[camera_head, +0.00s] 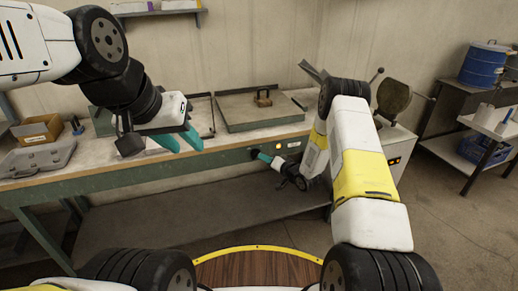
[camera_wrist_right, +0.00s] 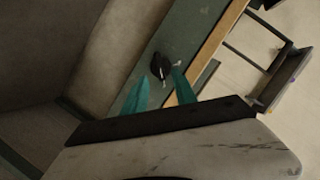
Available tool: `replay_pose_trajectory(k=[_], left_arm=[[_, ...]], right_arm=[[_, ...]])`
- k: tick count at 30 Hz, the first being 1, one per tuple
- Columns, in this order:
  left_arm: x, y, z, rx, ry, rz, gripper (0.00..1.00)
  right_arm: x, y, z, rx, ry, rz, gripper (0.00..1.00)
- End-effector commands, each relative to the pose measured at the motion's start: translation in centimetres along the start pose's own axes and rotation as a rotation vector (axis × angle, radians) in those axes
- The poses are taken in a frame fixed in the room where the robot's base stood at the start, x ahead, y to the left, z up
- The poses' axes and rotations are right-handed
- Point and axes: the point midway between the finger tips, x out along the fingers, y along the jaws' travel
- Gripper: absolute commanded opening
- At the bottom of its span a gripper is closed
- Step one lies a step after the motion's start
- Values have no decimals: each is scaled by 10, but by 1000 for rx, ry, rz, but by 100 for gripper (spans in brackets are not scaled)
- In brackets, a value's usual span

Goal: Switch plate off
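A dark knob (camera_wrist_right: 160,66) with a white pointer sits on the green front panel in the right wrist view. In the head view the knob (camera_head: 254,153) shows at the bench front, left of a glowing orange light (camera_head: 278,146). My right gripper (camera_head: 263,156) reaches to the knob. In the wrist view its two teal fingers (camera_wrist_right: 160,78) are apart, with the knob between or just beyond their tips. I cannot tell whether they touch it. A flat plate (camera_head: 235,119) lies on the bench above. My left gripper (camera_head: 189,145) is open and empty at the bench's front edge.
The bench (camera_head: 110,180) carries a grey case (camera_head: 38,157) and a cardboard box (camera_head: 38,130) at the left. A small shelf cart (camera_head: 495,122) stands there too. Floor at the right is clear.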

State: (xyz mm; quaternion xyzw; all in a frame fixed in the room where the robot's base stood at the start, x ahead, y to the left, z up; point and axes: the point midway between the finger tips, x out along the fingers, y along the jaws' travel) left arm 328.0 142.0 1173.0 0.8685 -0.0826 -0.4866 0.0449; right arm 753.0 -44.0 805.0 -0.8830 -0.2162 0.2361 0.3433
Motion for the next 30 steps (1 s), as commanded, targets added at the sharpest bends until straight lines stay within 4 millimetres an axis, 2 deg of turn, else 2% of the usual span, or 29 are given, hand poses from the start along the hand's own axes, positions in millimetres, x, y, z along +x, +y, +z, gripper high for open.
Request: replay_pose_trajectory(k=[6,10,15,22,27,30], left_arm=[[0,0,0,0,0,0,36],[0,0,0,0,0,0,36],[0,0,0,0,0,0,36],[0,0,0,0,0,0,36],[0,0,0,0,0,0,36],[0,0,0,0,0,0,36]], right_arm=[[37,-1,1,-2,-2,-1,34],[52,0,1,-2,-1,1,34],[61,0,0,-1,0,1,34],[62,0,0,-1,0,2,34],[62,0,0,-1,0,2,0],[62,0,0,-1,-1,2,0]])
